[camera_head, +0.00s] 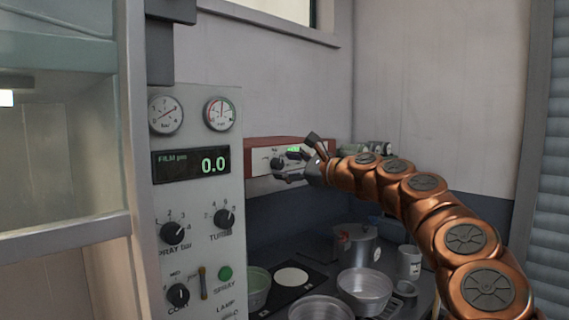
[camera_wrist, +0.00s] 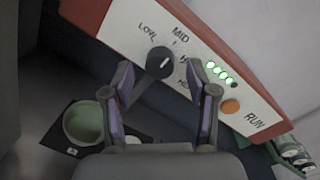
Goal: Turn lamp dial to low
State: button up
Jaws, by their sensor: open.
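A black dial (camera_wrist: 160,61) sits on a white panel with a red frame (camera_wrist: 222,41). LOW and MID are printed around it, with another partly hidden label at its right. A small pale mark shows on its lower right face; I cannot tell its setting for sure. In the head view the dial (camera_head: 277,163) is small, at the panel's left part. My gripper (camera_wrist: 161,72) is open, its two fingers left and right of the dial in the wrist picture. They appear apart from it. In the head view my gripper (camera_head: 294,158) is at the panel's front.
Green lights (camera_wrist: 221,72) and an orange button (camera_wrist: 230,106) marked RUN are right of the dial. A grey control panel (camera_head: 197,188) with knobs and gauges, one label reading LAMP, stands at left. Metal pans (camera_head: 363,286) and a pot (camera_head: 356,243) crowd the counter below.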

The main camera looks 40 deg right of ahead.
jog(key=shift+w+a, duration=0.15)
jog(key=shift+w, duration=0.3)
grip_shut()
dwell(0.3)
